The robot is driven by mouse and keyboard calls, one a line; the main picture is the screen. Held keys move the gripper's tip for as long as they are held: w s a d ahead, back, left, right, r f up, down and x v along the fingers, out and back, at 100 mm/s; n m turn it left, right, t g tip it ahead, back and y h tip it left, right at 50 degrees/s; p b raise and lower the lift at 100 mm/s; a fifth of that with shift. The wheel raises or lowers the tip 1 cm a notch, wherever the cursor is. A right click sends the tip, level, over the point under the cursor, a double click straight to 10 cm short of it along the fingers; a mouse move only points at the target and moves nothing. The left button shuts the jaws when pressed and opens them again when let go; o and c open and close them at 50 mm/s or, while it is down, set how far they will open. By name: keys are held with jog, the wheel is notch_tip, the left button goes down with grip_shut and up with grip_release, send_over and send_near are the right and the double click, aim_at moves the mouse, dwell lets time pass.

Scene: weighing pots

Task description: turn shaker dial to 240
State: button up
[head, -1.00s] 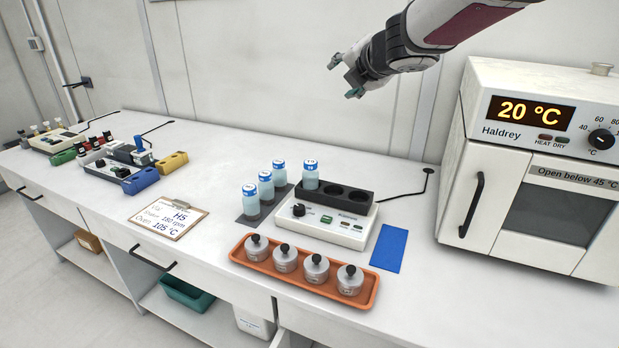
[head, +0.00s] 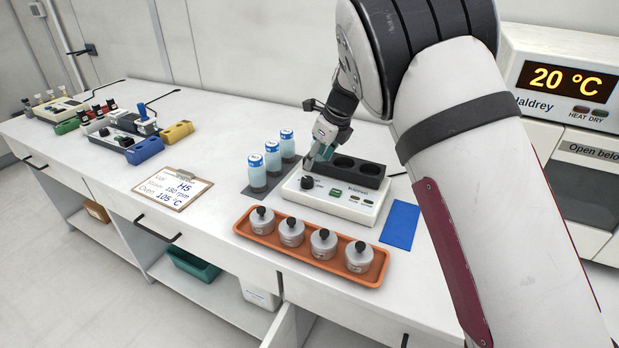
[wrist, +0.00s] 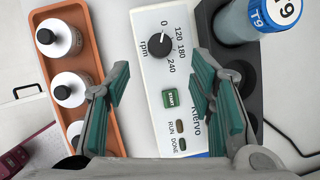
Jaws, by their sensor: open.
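The shaker (head: 345,208) is a white box with a dark vial block on top. Its black dial (head: 307,183) is on the front-left of its face. In the wrist view the dial (wrist: 160,44) has marks 0, 120, 180 and 240, and its pale line appears to point near 0. My gripper (head: 318,158) is open just above the dial end of the shaker. In the wrist view its teal fingers (wrist: 160,78) are spread over the panel, with the dial ahead between them, untouched. The green START button (wrist: 171,98) lies below the dial.
A vial marked T9 (wrist: 255,18) stands in the block close to the right finger. An orange tray (head: 240,222) of lidded pots lies in front. Several blue-capped vials (head: 272,160) stand left of the shaker. A blue mat (head: 400,225) and the oven (head: 570,120) are to the right.

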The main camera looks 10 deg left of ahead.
aim_at(307, 179)
jog(key=x, duration=0.9)
jog(key=shift+w+f+b, duration=0.1)
jog(key=shift+f+b, duration=0.1)
jog(key=shift+b, duration=0.15)
jog(key=c, duration=1.1)
